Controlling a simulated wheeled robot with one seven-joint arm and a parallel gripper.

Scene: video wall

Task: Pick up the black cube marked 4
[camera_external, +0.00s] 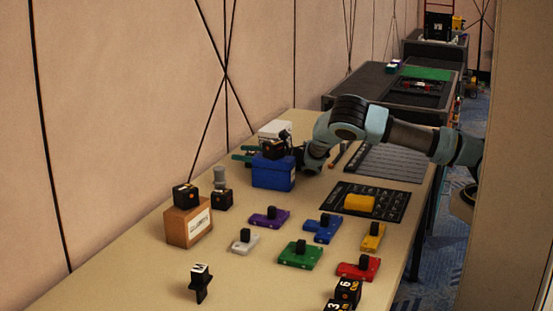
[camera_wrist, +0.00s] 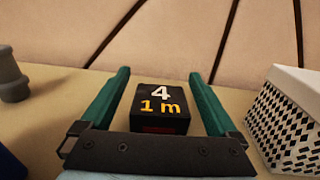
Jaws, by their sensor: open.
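The black cube marked 4 (camera_wrist: 160,107) shows in the wrist view, with a white 4 above a yellow "1 m". It sits on the tabletop between the two green fingers of my gripper (camera_wrist: 157,76). The fingers are open, one on each side, with a visible gap at the left; contact on the right is unclear. In the external view my gripper's green fingers (camera_external: 241,154) show beyond the blue box (camera_external: 273,175), pointing toward the wall.
A white patterned box (camera_wrist: 288,120) stands close right of my gripper; a grey knobbed object (camera_wrist: 12,75) stands at the left. A cardboard box (camera_external: 188,226) and several coloured blocks occupy the nearer table.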

